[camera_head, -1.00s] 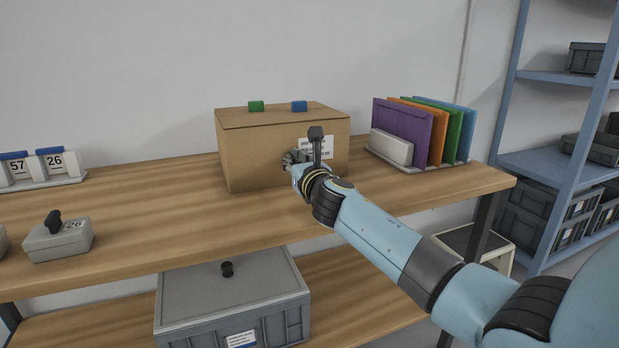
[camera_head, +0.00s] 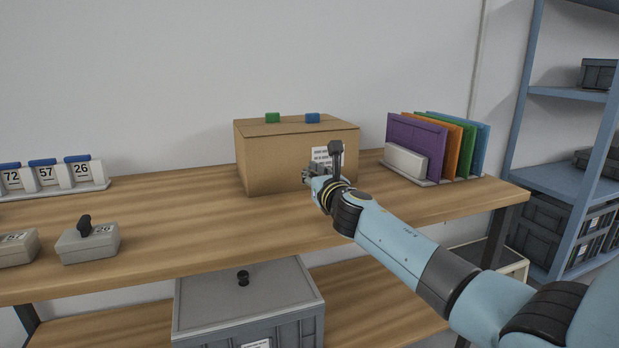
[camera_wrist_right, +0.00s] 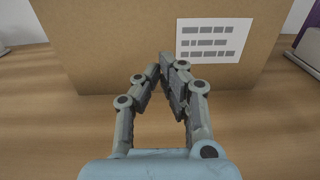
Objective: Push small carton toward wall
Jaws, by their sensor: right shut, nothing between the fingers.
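The brown cardboard carton (camera_head: 285,160) stands upright on the wooden table, close to the pale wall behind it. It has a white printed label on its front face, which also shows in the right wrist view (camera_wrist_right: 110,40). My right gripper (camera_head: 309,172) is in front of the carton's front face, beside the label's lower left. In the right wrist view its fingers (camera_wrist_right: 163,65) are shut with the tips together and nothing between them. The tips overlap the carton's face; whether they touch it I cannot tell. My left gripper is not in view.
Number tiles (camera_head: 46,176) and small lidded boxes (camera_head: 88,243) are at left. The table between them is clear.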

